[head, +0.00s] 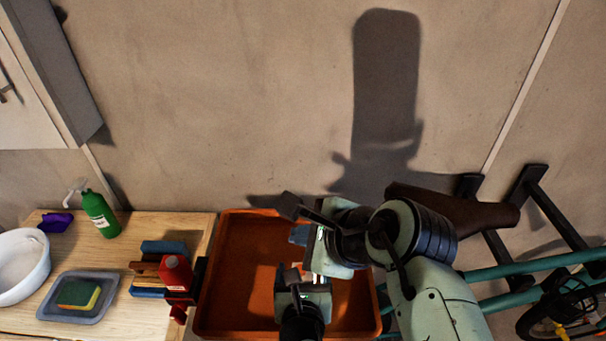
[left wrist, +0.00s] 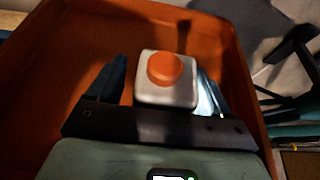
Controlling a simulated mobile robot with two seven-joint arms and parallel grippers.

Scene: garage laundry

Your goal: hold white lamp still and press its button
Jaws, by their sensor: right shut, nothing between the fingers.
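The white lamp (left wrist: 146,92) is a rounded white block with an orange round button (left wrist: 164,69) on top. It shows in the left wrist view, between the fingers of my left gripper (left wrist: 165,85). A narrow gap shows between the lamp and the left finger; the right finger is close to or against its other side. In the head view my left gripper (head: 291,277) is low over the orange tray, and I cannot make out the lamp there. My right gripper (head: 295,220) is shut and empty, above and beyond the left one.
The orange tray (head: 231,262) lies under both grippers. Left of it, a wooden table (head: 121,255) carries a green bottle (head: 101,214), a red bottle (head: 175,273), a sponge (head: 78,293) on a grey dish, and a white basin (head: 22,265). A bicycle (head: 545,262) stands at the right.

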